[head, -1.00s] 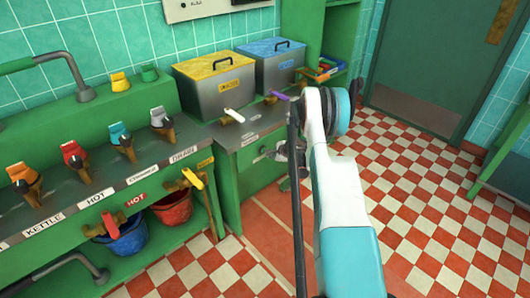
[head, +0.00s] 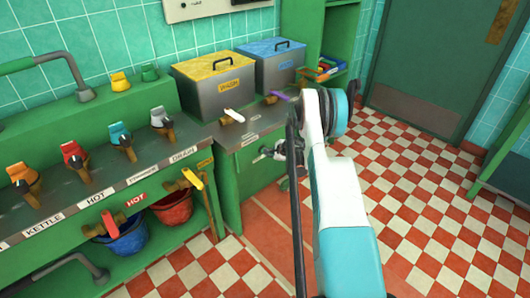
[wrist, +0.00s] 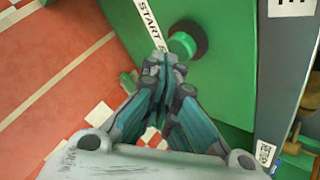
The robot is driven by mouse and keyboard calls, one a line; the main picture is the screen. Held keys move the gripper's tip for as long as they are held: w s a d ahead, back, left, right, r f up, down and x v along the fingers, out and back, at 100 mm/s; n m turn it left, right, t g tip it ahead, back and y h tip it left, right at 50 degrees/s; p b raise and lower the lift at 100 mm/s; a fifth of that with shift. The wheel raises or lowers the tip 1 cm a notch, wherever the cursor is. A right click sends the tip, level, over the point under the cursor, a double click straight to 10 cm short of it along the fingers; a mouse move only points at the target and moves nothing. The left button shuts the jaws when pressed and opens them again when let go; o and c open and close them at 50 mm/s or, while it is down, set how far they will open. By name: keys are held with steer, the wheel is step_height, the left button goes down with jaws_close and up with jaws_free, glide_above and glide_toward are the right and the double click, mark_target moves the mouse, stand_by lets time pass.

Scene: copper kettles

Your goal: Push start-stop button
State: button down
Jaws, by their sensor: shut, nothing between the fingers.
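The start-stop button shows in the wrist view as a round green cap (wrist: 182,45) in a dark collar on a green panel (wrist: 225,95). A white label strip (wrist: 150,22) reading "START" and partly cut off lies beside it. My gripper (wrist: 166,64) is shut and empty, its fingertips just below and left of the cap in the picture. I cannot tell whether they touch it. In the head view my gripper (head: 268,153) is at the front of the green cabinet (head: 232,195), and the button cannot be made out there.
Two lidded metal boxes, one yellow-topped (head: 217,83) and one blue-topped (head: 270,66), stand on the counter above. A white-handled tap (head: 233,116) and a purple-handled one (head: 279,96) sit at its front. A red bucket (head: 172,208) is lower left. Checkered floor (head: 415,190) is open at right.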

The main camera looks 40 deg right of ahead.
steer(key=shift+w, duration=0.5)
stand_by(0.3)
steer(key=shift+s, duration=0.95)
steer(key=shift+s, duration=0.1)
steer(key=s, duration=0.5)
steer(key=shift+s+d, duration=0.25)
steer(key=shift+s, duration=0.15)
stand_by(1.4)
